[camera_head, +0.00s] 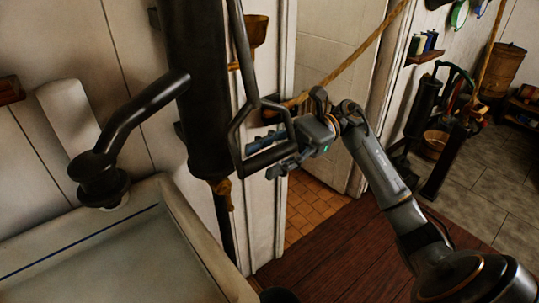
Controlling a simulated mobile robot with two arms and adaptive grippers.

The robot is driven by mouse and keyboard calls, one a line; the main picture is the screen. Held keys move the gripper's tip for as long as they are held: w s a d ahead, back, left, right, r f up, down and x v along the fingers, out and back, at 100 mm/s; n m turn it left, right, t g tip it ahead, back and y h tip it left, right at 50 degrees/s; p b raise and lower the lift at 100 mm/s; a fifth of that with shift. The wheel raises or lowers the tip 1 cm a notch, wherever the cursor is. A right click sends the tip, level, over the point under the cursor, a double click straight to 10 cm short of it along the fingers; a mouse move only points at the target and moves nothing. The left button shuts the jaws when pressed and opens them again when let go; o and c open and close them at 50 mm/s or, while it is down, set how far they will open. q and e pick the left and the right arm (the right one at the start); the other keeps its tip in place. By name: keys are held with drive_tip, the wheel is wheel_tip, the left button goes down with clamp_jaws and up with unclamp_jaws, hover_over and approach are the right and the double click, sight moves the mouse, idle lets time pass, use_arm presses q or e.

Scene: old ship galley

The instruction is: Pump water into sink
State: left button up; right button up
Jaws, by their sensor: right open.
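The black pump (193,85) stands upright against the wall at centre left in the head view. Its curved spout (140,115) reaches left to a dark fitting over the corner of the pale sink (195,235) at the lower left. No stream of water shows. The pump's thin dark handle (243,60) runs down the pump's right side and bends into a grip loop at the bottom. My right gripper (272,156) is open at this loop, its fingers near the lower bar. I cannot tell whether they touch it. My left gripper is out of view.
A rope (350,60) hangs slanting across the doorway behind my right arm. A dark red wooden floor (335,255) lies below. A wooden bucket (435,145) and a barrel (503,68) stand farther back at the right, where tiled floor is open.

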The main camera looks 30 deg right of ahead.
drive_tip(key=shift+s+d, duration=0.1)
drive_tip(key=shift+d, duration=0.25)
drive_tip(key=w+d, duration=0.1)
drive_tip(key=d, duration=1)
drive_tip(key=shift+d, duration=0.15)
idle(2.0)
